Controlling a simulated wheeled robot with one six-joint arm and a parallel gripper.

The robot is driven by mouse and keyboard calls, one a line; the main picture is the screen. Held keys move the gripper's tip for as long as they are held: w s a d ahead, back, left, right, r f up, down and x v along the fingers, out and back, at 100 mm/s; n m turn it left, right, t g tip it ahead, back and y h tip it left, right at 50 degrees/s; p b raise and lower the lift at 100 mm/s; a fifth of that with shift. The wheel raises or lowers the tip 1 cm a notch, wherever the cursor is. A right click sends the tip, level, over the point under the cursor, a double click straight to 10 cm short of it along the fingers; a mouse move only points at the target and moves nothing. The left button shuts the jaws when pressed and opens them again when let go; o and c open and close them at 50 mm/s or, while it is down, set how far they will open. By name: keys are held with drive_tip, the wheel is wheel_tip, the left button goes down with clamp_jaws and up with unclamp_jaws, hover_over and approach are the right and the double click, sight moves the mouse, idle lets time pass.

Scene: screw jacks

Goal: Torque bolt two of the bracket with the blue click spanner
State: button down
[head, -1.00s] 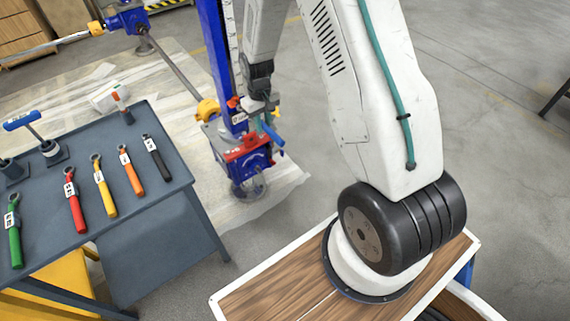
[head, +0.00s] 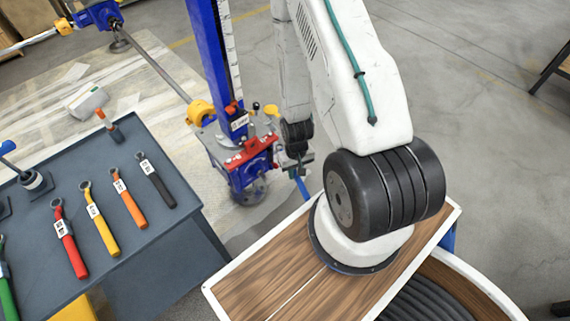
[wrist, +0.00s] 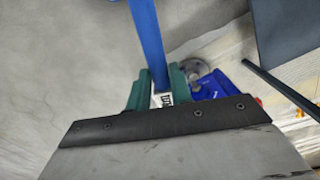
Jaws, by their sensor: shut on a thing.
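My gripper (head: 303,161) is shut on the blue click spanner (head: 301,188), to the right of the blue screw jack (head: 209,60). In the wrist view the green fingers of my gripper (wrist: 160,92) clasp the spanner (wrist: 147,40) at its white label, and its blue handle extends upward in the picture. The spanner's head is hidden. A red part (head: 248,152), probably the bracket, sits on the jack's lower blue body. Its separate bolts are too small to tell apart. The spanner appears apart from it.
A dark table (head: 110,238) at left holds red (head: 69,243), yellow (head: 102,230), orange (head: 129,204), black (head: 157,183) and green (head: 6,293) spanners. A slanted rod (head: 152,62) joins the jack at a yellow collar. Open floor lies to the right.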

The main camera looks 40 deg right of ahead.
drive_tip(key=shift+w+d+f, duration=0.25)
drive_tip(key=shift+w, duration=0.15)
drive_tip(key=w+d, duration=0.1)
drive_tip(key=w, duration=0.2)
drive_tip(key=w+d+f, duration=0.1)
drive_tip(key=w, duration=0.3)
drive_tip(key=w+d+f, duration=0.1)
drive_tip(key=w, duration=0.2)
drive_tip(key=shift+w+d+f, duration=0.1)
drive_tip(key=shift+w+d, duration=0.05)
drive_tip(key=shift+w, duration=0.25)
drive_tip(key=w+d+n, duration=0.1)
drive_tip(key=d+n, duration=0.9)
drive_tip(key=d, duration=0.1)
drive_tip(key=shift+d, duration=0.4)
drive_tip(key=shift+s+d+h, duration=0.1)
drive_tip(key=shift+s+h, duration=0.05)
drive_tip(key=shift+h, duration=0.15)
drive_tip(key=shift+f, duration=0.85)
